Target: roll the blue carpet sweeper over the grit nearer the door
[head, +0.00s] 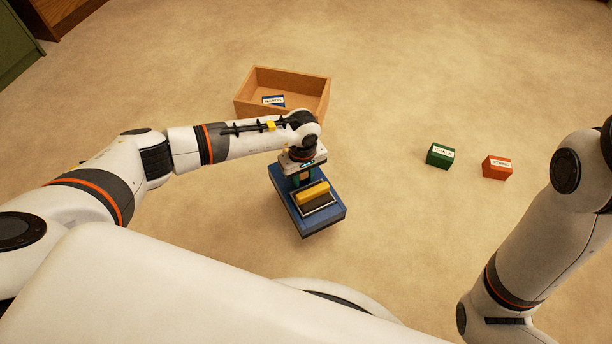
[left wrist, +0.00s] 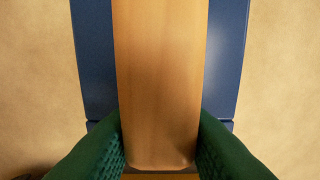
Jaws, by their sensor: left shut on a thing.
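The blue carpet sweeper (head: 328,218) sits on the beige carpet in front of me, set at an angle. A yellow block (head: 312,193) lies on its top in a dark, pale-rimmed recess. My left gripper (head: 303,174) is over the sweeper's far end. In the left wrist view its green finger pads (left wrist: 160,150) are shut on both sides of a wooden handle (left wrist: 160,75), with the blue body (left wrist: 226,60) below. The arm and wrist hide part of the sweeper. I cannot make out any grit or a door. My right arm shows at the right, but its gripper is out of view.
An open wooden box (head: 252,108) holding a small blue labelled block (head: 275,104) stands just beyond the sweeper. A green block (head: 439,159) marked CHALK and an orange-red labelled block (head: 496,171) lie to the right. Carpet between the sweeper and these blocks is clear.

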